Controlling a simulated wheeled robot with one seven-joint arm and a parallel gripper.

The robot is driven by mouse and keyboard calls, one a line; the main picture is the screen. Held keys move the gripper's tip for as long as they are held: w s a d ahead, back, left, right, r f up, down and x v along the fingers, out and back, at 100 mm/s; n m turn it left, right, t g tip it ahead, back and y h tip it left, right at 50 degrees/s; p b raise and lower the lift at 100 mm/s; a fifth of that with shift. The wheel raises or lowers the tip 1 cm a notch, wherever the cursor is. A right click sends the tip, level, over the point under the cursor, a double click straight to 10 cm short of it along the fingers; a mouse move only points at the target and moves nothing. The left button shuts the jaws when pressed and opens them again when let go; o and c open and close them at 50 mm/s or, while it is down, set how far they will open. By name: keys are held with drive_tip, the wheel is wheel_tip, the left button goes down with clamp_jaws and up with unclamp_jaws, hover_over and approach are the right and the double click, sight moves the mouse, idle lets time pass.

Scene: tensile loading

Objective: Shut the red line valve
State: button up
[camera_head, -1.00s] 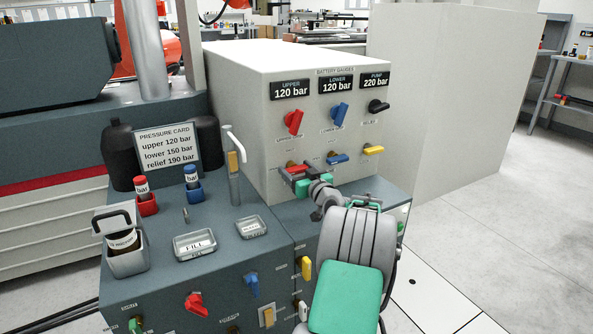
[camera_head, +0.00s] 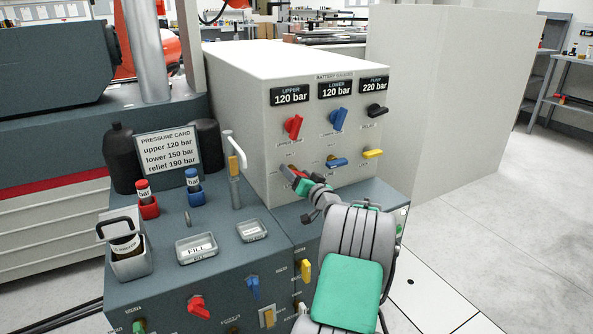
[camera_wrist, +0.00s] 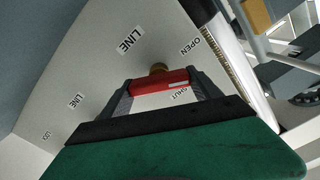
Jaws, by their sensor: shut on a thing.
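The red line valve handle (camera_head: 290,172) is low on the front of the pale cabinet, partly hidden by my gripper (camera_head: 297,178). In the wrist view the red handle (camera_wrist: 158,81) lies between the two fingers of my gripper (camera_wrist: 163,90), with its brass stem (camera_wrist: 159,69) behind it. My gripper is shut on the handle. In the head view the handle looks tilted, its right end lower. In the wrist view the OPEN label (camera_wrist: 190,46) is beyond the right finger, and the SHUT label (camera_wrist: 180,92) shows close to the handle, between the fingers.
To the right are the blue line handle (camera_head: 337,161) and yellow line handle (camera_head: 373,154). Above are a red knob (camera_head: 294,127), a blue knob (camera_head: 338,118) and a black knob (camera_head: 377,111). A pressure card (camera_head: 168,148), bottles and trays stand on the bench at left.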

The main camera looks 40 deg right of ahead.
drive_tip(key=m+p, duration=0.4)
drive_tip(key=m, duration=0.2)
drive_tip(key=shift+d+m, duration=0.15)
drive_tip(key=shift+m, duration=0.15)
drive_tip(key=m+p, duration=0.1)
drive_tip(key=m, duration=0.1)
drive_tip(key=m+p, duration=0.2)
drive_tip(key=m, duration=0.1)
drive_tip(key=shift+f+m, duration=0.2)
drive_tip(key=shift+m, duration=0.1)
drive_tip(key=o, duration=1.4)
drive_tip(key=shift+s, duration=0.15)
drive_tip(key=p+v, duration=0.1)
drive_tip(key=v, duration=0.6)
drive_tip(key=shift+s+p, duration=0.3)
